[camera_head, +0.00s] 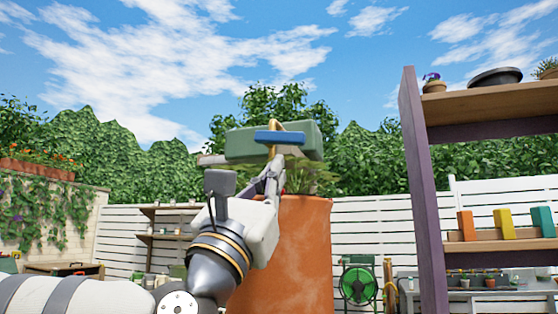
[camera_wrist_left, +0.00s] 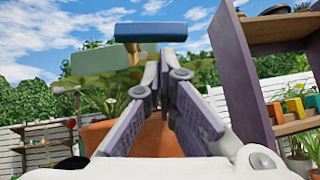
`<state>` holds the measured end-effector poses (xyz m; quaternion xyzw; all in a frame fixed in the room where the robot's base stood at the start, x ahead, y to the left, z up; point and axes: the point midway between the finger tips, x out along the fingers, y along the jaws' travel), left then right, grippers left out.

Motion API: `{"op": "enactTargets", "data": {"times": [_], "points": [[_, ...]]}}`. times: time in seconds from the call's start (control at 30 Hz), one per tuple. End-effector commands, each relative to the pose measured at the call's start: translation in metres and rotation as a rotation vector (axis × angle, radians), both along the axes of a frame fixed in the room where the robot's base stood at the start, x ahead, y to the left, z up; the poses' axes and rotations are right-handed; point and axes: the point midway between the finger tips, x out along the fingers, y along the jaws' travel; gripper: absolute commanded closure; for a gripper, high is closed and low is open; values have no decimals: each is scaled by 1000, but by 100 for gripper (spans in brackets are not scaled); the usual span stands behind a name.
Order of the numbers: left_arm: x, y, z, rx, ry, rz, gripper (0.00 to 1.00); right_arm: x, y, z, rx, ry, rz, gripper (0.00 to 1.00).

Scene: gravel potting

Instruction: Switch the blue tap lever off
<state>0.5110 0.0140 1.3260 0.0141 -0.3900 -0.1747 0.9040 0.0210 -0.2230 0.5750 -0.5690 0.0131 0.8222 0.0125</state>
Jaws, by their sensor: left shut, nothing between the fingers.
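The blue tap lever (camera_head: 279,138) lies crosswise on the front of a green box-shaped housing (camera_head: 240,145), with a brass-coloured part behind it. In the left wrist view the blue lever (camera_wrist_left: 151,32) is just beyond and above the fingertips, and the green housing (camera_wrist_left: 90,62) is behind it to the left. My left gripper (camera_head: 275,162) is shut and empty, its tips pointing up just below the lever. The closed fingers also show in the left wrist view (camera_wrist_left: 165,52). I cannot tell whether the tips touch the lever. My right gripper is not in view.
A large terracotta pot (camera_head: 300,255) with a leafy plant stands behind my left gripper, below the housing. A purple-posted shelf (camera_head: 425,190) with coloured blocks stands at the right. A green hose reel (camera_head: 358,284) is low behind. Open air surrounds the lever above.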

Motion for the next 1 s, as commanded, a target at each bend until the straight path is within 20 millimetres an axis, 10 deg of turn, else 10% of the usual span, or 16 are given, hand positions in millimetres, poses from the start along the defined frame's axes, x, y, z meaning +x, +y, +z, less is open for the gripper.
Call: {"op": "enactTargets", "data": {"times": [1.0], "points": [[17, -19, 38, -187, 59, 1, 100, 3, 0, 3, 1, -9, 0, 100]]}}
